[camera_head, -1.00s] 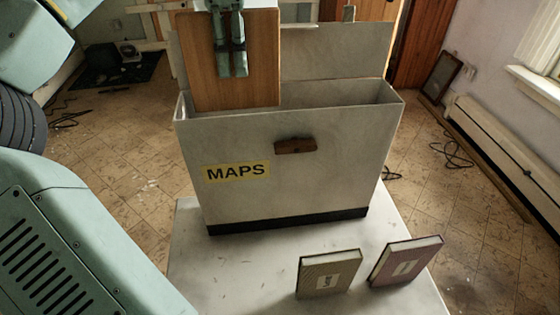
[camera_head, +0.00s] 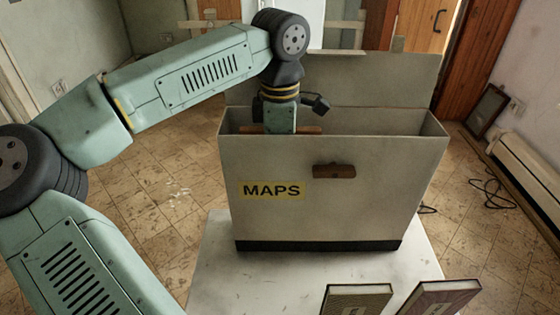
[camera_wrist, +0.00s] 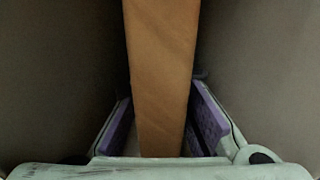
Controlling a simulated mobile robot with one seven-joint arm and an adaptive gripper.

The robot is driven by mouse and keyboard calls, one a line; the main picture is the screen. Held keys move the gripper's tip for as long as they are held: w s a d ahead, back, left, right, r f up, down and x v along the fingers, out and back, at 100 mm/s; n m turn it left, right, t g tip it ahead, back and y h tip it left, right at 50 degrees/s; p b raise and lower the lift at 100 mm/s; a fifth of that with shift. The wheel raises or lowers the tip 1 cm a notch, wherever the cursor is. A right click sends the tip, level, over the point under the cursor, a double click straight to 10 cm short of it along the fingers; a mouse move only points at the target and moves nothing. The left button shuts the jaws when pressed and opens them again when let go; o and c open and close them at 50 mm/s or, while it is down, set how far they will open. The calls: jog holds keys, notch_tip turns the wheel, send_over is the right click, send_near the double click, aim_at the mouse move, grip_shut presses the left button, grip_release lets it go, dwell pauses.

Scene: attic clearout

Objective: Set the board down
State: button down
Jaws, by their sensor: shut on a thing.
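The brown wooden board (camera_head: 309,130) is down inside the tall grey box marked MAPS (camera_head: 400,170), in its left part. Only a thin strip of its top edge shows above the front rim in the head view. In the wrist view the board (camera_wrist: 162,60) stands on edge between the two purple finger pads, with grey walls on both sides. My gripper (camera_head: 281,118) reaches down into the box mouth and is shut on the board. Its fingertips are hidden behind the front wall in the head view. Whether the board touches the box bottom cannot be seen.
The box stands on a pale table (camera_head: 215,275). Two books, one olive (camera_head: 355,300) and one dark red (camera_head: 440,298), stand at the front right of the table. The right part of the box mouth looks free. A framed panel (camera_head: 487,110) leans by the right wall.

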aim_at(302, 131)
jog(key=shift+f, duration=0.65)
jog(key=shift+f, duration=0.15)
jog(key=c, duration=1.6)
grip_release()
jog(key=shift+o, duration=0.2)
notch_tip(302, 131, up, 12)
jog(key=shift+r, duration=0.15)
